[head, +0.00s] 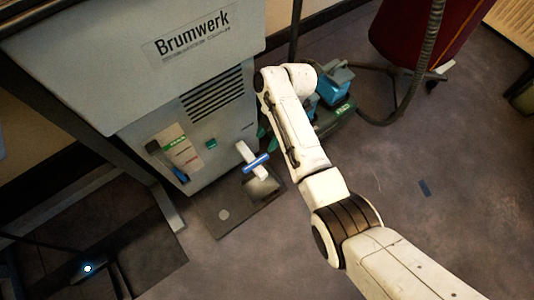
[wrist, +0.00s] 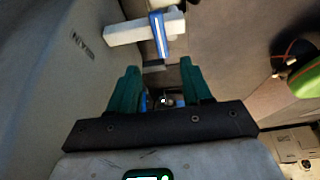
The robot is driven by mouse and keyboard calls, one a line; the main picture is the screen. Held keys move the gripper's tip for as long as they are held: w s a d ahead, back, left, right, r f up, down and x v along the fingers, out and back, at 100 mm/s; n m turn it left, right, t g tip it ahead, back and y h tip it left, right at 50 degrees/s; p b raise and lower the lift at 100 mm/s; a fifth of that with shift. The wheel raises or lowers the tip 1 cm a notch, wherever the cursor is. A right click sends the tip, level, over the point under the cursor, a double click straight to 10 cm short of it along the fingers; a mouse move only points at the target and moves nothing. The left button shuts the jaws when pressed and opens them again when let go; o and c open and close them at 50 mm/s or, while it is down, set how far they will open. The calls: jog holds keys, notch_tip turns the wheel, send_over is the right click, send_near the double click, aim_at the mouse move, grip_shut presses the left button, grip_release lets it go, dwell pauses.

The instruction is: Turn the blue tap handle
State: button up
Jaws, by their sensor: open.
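The blue tap handle (head: 256,162) is a short bar across a white tap (head: 245,150) on the front of the grey Brumwerk machine. In the wrist view the blue handle (wrist: 158,36) stands upright in the picture against the white tap body (wrist: 122,33). My gripper (wrist: 159,68) is open and empty, its two green fingers pointing towards the tap. The handle lies just past the fingertips in that view, not between them. In the head view my arm hides most of the gripper; only green bits show right of the tap.
The grey machine (head: 215,45) fills the left. A dark plate (head: 210,212) lies on the floor below the tap. A green and blue unit (head: 335,90) stands behind my arm, with a grey hose (head: 408,80) and a red container (head: 425,30). Floor at right is mostly clear.

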aim_at(256, 162)
jog(key=b+x, duration=0.5)
jog(key=x, duration=0.5)
jog(key=shift+f, duration=0.35)
jog(key=shift+c, duration=0.2)
grip_shut()
